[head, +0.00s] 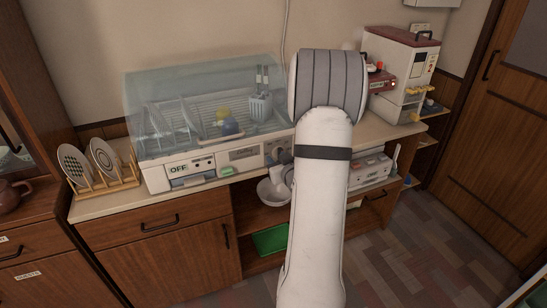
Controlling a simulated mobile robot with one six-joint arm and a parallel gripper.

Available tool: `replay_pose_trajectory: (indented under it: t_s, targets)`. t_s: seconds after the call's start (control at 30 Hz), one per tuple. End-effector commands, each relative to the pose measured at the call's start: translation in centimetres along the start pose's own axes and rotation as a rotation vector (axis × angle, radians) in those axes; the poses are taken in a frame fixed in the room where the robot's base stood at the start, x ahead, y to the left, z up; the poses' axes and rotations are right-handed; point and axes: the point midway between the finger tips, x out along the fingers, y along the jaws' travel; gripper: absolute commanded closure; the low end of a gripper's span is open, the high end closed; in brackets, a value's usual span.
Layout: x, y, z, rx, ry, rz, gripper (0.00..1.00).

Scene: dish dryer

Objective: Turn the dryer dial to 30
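The dish dryer (208,167) stands on the wooden counter, with a clear tinted cover over its rack. Its white front carries a panel reading OFF (178,169) at the left and a grey label plate (244,153) near the middle. The right end of the front, with small controls (277,151), is partly hidden by my arm. I cannot make out a dial or its setting there. My white arm rises from the bottom of the picture across the dryer's right end. My gripper cannot be made out; the arm hides that area.
A plate rack (103,181) with patterned plates stands left of the dryer. A white and red machine (402,70) stands at the counter's right end. A white bowl (272,193) and a green tray (270,239) are on the shelves below.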

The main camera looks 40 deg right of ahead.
Motion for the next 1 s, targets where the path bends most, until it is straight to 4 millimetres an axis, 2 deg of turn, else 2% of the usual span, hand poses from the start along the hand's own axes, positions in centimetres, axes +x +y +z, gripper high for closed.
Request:
replay_pose_trajectory:
  t_s: [0.03,0.1,0.3,0.47,0.8,1.0]
  targets:
    - [0.1,1.2,1.9,0.021,0.040,0.002,0.65]
    - [0.0,2.3,2.8,0.042,0.108,-0.003,0.65]
    - [-0.6,3.9,4.2,0.079,0.219,-0.011,0.65]
    - [0.4,4.1,3.8,0.083,0.238,-0.015,0.65]
    - [5.5,4.1,2.5,0.083,0.236,-0.014,0.65]
    - [6.7,4.1,2.3,0.084,0.235,-0.013,0.65]
